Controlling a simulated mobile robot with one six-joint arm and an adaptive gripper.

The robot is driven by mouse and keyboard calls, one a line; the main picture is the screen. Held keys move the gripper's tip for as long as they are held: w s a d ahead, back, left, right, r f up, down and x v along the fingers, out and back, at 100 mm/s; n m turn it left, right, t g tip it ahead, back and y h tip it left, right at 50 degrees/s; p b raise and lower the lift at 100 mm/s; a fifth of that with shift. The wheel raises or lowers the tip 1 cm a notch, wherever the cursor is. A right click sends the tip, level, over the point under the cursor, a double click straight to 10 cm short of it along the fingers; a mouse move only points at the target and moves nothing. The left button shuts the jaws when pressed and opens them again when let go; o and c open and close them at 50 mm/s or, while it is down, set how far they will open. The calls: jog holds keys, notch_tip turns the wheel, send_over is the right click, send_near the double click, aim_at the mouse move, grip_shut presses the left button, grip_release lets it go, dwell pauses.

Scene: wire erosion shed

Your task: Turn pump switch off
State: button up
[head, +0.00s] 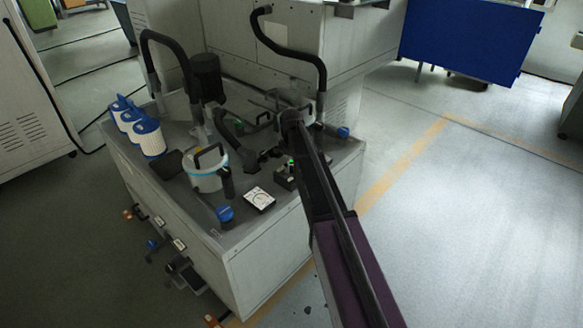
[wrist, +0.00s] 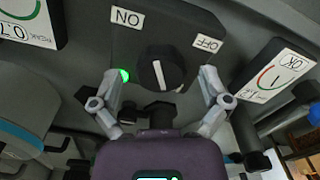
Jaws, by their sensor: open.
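The pump switch is a black round knob (wrist: 160,69) with a white pointer line, on a dark box (wrist: 185,20). The box bears an ON label (wrist: 128,17) to the left and an OFF label (wrist: 207,43) to the right, both upside down here. The pointer runs nearly up and down in the picture. A green lamp (wrist: 124,75) glows beside the knob; a green glow also shows in the head view (head: 291,161). My gripper (wrist: 160,76) is open, one finger on each side of the knob. Whether they touch it is unclear. In the head view I cannot make the gripper out.
A gauge (wrist: 25,25) and another gauge (wrist: 272,75) flank the switch box. A canister (wrist: 28,105) with a blue band stands at lower left.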

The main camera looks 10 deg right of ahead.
dwell(0.3)
jog(key=c, duration=1.1)
jog(key=shift+c, duration=0.2)
jog(key=shift+m, duration=0.4)
jog(key=m, duration=1.1)
